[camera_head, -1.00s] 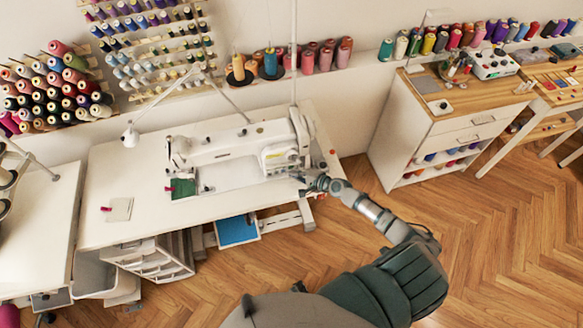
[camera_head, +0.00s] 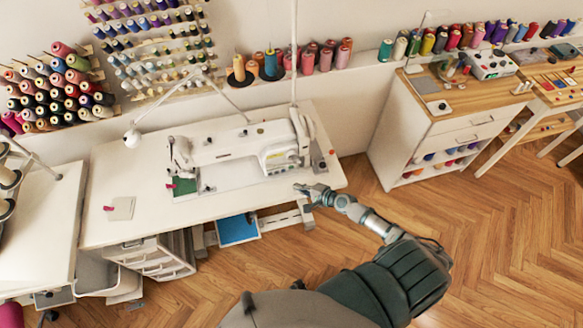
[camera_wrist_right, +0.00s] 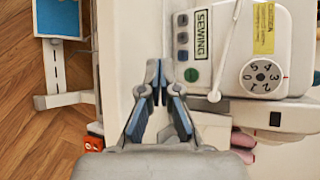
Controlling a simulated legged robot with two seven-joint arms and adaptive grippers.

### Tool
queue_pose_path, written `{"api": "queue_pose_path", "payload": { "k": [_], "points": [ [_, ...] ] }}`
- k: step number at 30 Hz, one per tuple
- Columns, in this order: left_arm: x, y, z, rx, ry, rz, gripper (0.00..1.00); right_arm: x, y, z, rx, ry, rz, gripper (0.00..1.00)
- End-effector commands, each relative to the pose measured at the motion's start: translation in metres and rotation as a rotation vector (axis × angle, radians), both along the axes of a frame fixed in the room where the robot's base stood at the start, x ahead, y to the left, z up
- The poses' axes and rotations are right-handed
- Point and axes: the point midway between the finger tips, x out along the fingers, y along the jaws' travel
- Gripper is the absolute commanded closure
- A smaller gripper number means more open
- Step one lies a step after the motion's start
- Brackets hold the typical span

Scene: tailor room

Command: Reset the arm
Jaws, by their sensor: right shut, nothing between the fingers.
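My right gripper (camera_head: 302,188) is by the right front edge of the white sewing table (camera_head: 130,230), in front of the sewing machine (camera_head: 235,146). In the right wrist view the fingers (camera_wrist_right: 158,85) are shut with nothing between them, beside the machine's panel with its SEWING label and numbered dial (camera_wrist_right: 262,76). They look apart from the machine, but exact height over the table is hard to tell. My left gripper is not in view.
A blue-topped pedal (camera_head: 238,230) sits under the table. A white drawer cabinet (camera_head: 440,130) stands to the right with clear wooden floor (camera_head: 500,220) before it. Thread spools (camera_head: 60,85) line the wall.

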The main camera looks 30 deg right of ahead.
Motion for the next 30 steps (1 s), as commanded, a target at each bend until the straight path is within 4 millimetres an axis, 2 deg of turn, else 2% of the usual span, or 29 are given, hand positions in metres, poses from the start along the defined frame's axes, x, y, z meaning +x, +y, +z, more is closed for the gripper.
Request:
{"api": "queue_pose_path", "payload": {
  "k": [22, 23, 26, 29, 30],
  "points": [
    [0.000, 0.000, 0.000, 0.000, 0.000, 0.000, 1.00, -0.001, 0.004, 0.000, -0.005, -0.001, 0.012, 1.00],
    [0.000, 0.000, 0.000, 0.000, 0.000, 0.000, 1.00, -0.003, 0.008, 0.000, -0.012, -0.004, 0.027, 1.00],
    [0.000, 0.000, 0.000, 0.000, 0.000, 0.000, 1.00, -0.020, 0.040, 0.000, -0.079, -0.018, 0.144, 1.00],
    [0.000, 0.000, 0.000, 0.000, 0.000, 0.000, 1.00, -0.057, 0.096, 0.000, -0.236, -0.059, 0.376, 1.00],
    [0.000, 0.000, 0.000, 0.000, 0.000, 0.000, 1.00, -0.079, 0.121, 0.001, -0.335, -0.086, 0.499, 1.00]
  ]
}}
